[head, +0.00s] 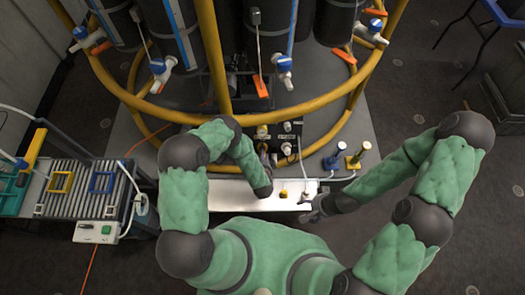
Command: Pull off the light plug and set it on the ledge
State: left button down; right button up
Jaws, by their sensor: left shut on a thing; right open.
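The black connector panel (284,130) stands at the foot of the yellow frame, behind the pale ledge (232,194). My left gripper (264,152) reaches up to the lower left of the panel and is shut on what seems to be the light plug. My wrist and fingers mostly hide that plug, and I cannot tell whether it is still seated. My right gripper (310,210) is open at the right end of the ledge, apart from the panel.
A small yellow piece (283,194) stands on the ledge. Blue (333,160) and yellow (355,158) stands are to the right. A white cable (299,158) hangs beside the panel. The yellow frame (214,65) rises behind. The ledge's left part is bare.

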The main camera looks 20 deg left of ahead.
pick_arm(q)
jog(key=shift+p+v, duration=0.6)
jog(key=shift+v, duration=0.65)
jog(key=shift+r, duration=0.1)
